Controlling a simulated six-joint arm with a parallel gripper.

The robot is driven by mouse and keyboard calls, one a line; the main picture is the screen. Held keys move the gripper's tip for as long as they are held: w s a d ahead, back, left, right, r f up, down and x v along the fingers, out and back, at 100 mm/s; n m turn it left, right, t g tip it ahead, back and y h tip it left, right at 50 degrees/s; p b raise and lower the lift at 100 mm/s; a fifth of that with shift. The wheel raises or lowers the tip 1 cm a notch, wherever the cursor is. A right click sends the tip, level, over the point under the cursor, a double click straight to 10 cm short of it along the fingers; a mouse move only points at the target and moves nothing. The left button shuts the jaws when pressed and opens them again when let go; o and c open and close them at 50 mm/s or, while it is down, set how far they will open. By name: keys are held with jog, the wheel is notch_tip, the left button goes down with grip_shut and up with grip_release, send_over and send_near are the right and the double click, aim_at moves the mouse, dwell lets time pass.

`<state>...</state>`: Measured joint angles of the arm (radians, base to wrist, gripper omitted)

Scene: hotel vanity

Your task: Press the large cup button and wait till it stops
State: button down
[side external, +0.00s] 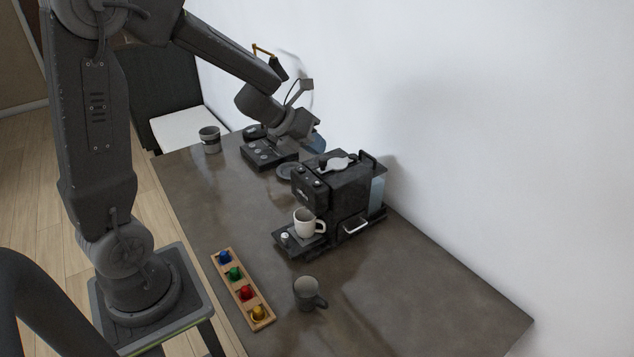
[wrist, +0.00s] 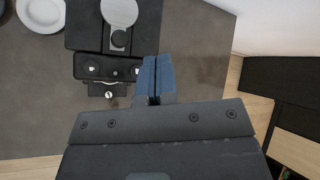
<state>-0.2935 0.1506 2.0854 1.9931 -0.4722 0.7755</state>
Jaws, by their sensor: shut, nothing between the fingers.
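The black coffee machine (side external: 335,190) stands on the table with a white mug (side external: 305,222) on its drip tray. From above, the wrist view shows its dark top (wrist: 90,25) and a front panel (wrist: 112,68) with two buttons. The left button (wrist: 92,69) and right button (wrist: 133,71) carry small white marks, too small to tell which is the large cup. My gripper (wrist: 157,62) is shut and empty, with blue fingers to the right of the right button in the wrist view. In the side view my gripper (side external: 317,142) appears above the machine, apart from it.
A dark mug (side external: 307,294) and a wooden tray with several coloured pieces (side external: 243,290) lie towards the front. A patterned cup (side external: 210,140) stands at the far end. A plate (wrist: 41,13) lies left of the machine in the wrist view. The wall (side external: 480,130) runs behind the table.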

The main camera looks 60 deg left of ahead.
aim_at(315, 181)
jog(key=shift+f, duration=2.9)
jog(key=shift+f, duration=0.1)
jog(key=shift+f, duration=0.35)
jog(key=shift+f, duration=0.3)
jog(key=shift+r, duration=0.1)
dwell(0.4)
jog(key=shift+r, duration=0.7)
jog(key=shift+r, duration=2.5)
